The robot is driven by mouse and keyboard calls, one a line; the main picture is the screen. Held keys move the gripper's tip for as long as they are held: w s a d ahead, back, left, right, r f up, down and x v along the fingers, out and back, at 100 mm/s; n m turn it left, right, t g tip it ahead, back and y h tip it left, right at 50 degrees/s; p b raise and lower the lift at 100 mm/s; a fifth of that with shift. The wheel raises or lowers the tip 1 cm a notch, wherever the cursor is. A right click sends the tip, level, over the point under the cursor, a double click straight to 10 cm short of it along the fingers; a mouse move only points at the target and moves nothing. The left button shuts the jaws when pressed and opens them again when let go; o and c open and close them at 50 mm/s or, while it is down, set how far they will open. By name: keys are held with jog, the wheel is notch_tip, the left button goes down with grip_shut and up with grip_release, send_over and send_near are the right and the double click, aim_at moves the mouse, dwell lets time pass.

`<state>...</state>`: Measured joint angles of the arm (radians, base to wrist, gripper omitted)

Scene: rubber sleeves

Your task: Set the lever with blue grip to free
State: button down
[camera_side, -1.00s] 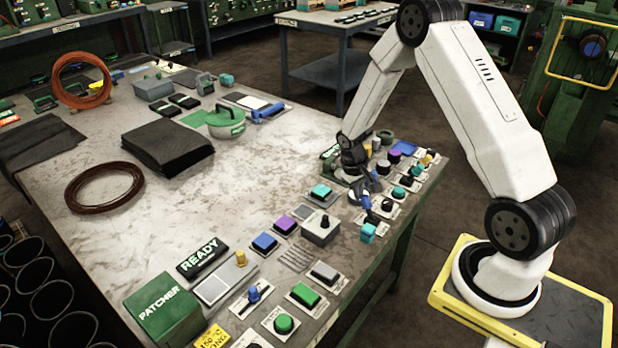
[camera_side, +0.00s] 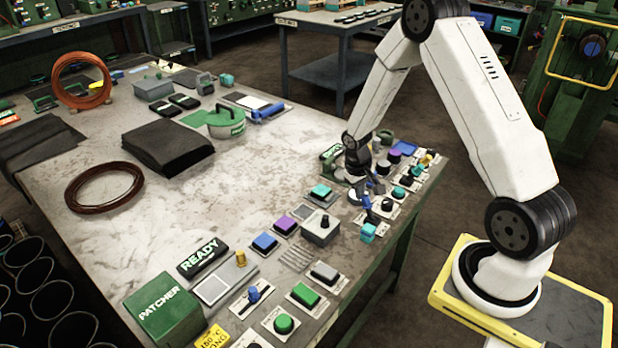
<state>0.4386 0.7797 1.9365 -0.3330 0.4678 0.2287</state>
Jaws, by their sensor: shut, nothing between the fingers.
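A lever with a blue grip (camera_side: 367,202) stands on a small pale plate near the right edge of the bench. My gripper (camera_side: 361,184) points down just above and behind it, very close. The fingers are small and dark here; they look shut and empty. I cannot tell whether they touch the lever. The lever's base and any markings beside it are too small to read. Another blue-topped control (camera_side: 253,294) stands on a slotted plate near the front, well away from my gripper.
The bench's middle (camera_side: 240,180) is clear.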

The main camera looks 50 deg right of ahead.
jog(key=shift+s+r+t, duration=0.2)
jog(key=shift+s+t, duration=0.1)
jog(key=shift+t, duration=0.1)
jog(key=shift+s+r+t, duration=0.2)
jog(key=shift+s+t, duration=0.3)
jog(key=shift+t, duration=0.1)
jog(key=shift+s+d+r+t, duration=0.15)
jog(key=shift+s+t, duration=0.35)
jog(key=shift+t, duration=0.6)
jog(key=shift+s+r+t, duration=0.2)
jog(key=shift+s+t, duration=0.25)
jog(key=shift+t, duration=0.25)
jog(key=shift+s, duration=1.45)
jog(key=shift+s+a+f, duration=0.1)
jog(key=shift+s+a, duration=0.1)
jog(key=shift+s, duration=0.5)
jog(key=shift+s+f, duration=0.1)
jog(key=shift+s, duration=0.05)
